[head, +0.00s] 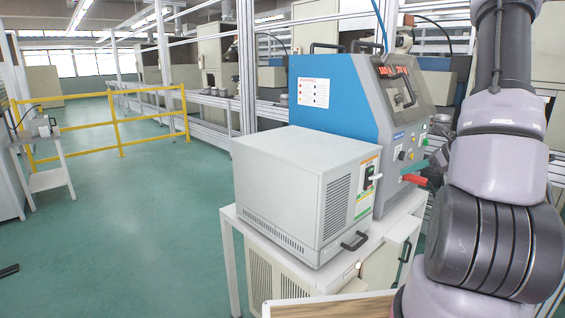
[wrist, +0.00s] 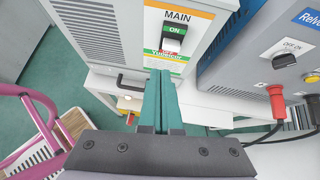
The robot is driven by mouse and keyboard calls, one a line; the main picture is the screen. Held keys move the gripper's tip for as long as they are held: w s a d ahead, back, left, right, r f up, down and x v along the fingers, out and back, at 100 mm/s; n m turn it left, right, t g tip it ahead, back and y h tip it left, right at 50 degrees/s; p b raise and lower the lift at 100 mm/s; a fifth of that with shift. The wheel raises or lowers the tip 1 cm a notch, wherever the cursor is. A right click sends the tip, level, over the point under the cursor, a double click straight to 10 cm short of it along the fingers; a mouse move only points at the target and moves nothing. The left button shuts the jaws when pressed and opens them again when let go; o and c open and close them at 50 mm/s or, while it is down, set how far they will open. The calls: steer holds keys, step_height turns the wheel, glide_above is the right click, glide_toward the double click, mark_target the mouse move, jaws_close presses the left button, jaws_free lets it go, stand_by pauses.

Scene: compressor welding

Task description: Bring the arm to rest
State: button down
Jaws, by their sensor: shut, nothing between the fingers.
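My gripper (wrist: 161,78) is shut and empty, its two teal fingers together in the wrist view. The fingertips point at the lower part of the MAIN switch panel on the light grey box (wrist: 95,28), and I cannot tell whether they touch it. In the head view my arm comes down the right side. The teal fingers (head: 415,167) show only in part beside the grey box (head: 280,190).
A blue and grey welding machine (head: 335,100) stands behind the box, with a red plug (wrist: 276,105) and cable close to my gripper's right. The box sits on a white cabinet (head: 228,215) with handles. A pink tubular frame (wrist: 32,110) is at left. Green floor (head: 120,220) is open at left.

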steer(key=s+a+r+n+g, duration=0.2)
steer(key=s+a+r+n, duration=0.1)
steer(key=a+r+n, duration=0.3)
steer(key=s+a+r+n+g, duration=0.1)
steer(key=s+a+r+n, duration=0.35)
steer(key=a+r, duration=0.4)
steer(key=s+a+r+n+t+h, duration=0.1)
steer(key=s+a+r+n+h, duration=0.1)
steer(key=s+n, duration=0.4)
steer(key=s+a+r+n+t+h, duration=0.1)
steer(key=s+a+r+n+h, duration=0.2)
steer(key=s+r+n, duration=0.3)
steer(key=shift+s+a+r, duration=0.4)
steer(key=shift+s+a, duration=0.2)
steer(key=shift+a, duration=0.25)
